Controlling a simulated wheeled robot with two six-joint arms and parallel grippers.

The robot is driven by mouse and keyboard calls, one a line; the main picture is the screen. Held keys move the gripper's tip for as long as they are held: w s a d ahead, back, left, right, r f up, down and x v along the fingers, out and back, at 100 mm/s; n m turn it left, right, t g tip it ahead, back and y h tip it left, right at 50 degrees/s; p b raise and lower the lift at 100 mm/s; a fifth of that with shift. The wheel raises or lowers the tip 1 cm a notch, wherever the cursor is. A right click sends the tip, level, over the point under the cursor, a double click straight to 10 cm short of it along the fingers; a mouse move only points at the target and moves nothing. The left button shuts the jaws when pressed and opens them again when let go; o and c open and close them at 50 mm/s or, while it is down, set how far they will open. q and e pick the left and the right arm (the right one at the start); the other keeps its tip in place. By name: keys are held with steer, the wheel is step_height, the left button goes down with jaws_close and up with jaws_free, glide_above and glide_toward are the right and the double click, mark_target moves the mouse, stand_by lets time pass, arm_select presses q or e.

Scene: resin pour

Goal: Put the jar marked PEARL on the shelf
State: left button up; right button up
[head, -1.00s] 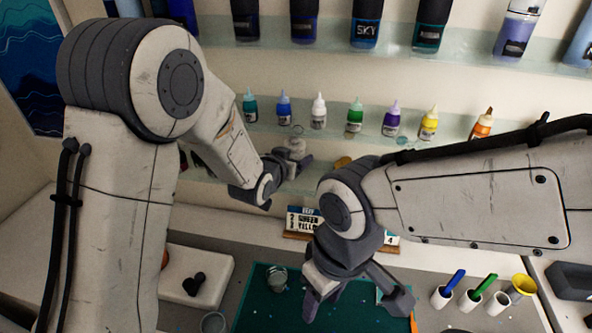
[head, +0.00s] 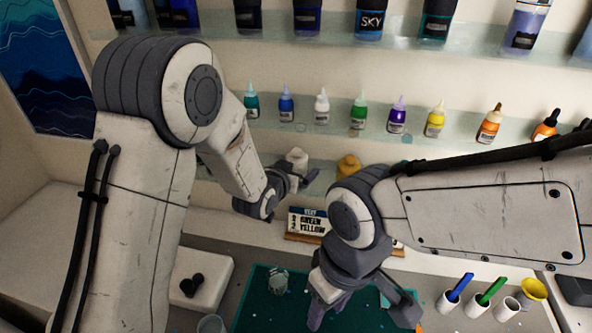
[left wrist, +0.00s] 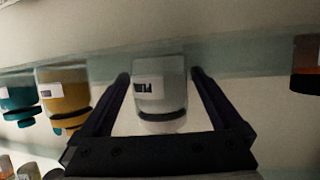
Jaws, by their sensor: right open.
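A whitish jar with a dark band and a small label stands at the lower shelf (head: 325,187), between the fingers of my left gripper (head: 292,182). In the left wrist view the jar (left wrist: 160,97) appears upside down, its base level with the shelf edge. A narrow gap shows on each side between jar and fingers, so the left gripper (left wrist: 160,85) looks open around it. The label is too small to read. My right gripper (head: 362,308) is open and empty above the green mat.
A yellow jar (head: 348,167) stands to the right of the whitish jar; other jars flank it in the wrist view. Small bottles line the shelf above. A sign (head: 307,224) reads GREEN, YELLOW. A clear cup (head: 278,282) is on the mat (head: 250,312); pen cups stand right.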

arm_select(q)
steer(key=shift+r, duration=0.15)
steer(key=shift+s+a, duration=0.15)
steer(key=shift+s, duration=0.1)
steer(key=b+v, duration=0.8)
steer(key=v, duration=0.3)
steer(key=shift+r+b, duration=0.25)
steer(key=shift+b, duration=0.1)
steer(key=shift+s, duration=0.25)
steer(key=s+f+m+g+y, duration=0.1)
steer(key=s+f+g, duration=0.2)
steer(key=s, duration=0.6)
steer(key=s+f+m+g+y, duration=0.1)
steer(key=s+f+g+y, duration=0.1)
steer(key=s+g, duration=0.3)
steer(key=s+f+g+y, duration=0.1)
steer(key=s+f+g, duration=0.3)
steer(key=s, duration=0.8)
steer(key=shift+s+a+f+m+g, duration=0.3)
steer(key=shift+s+a+f+m, duration=0.1)
steer(key=shift+f, duration=0.1)
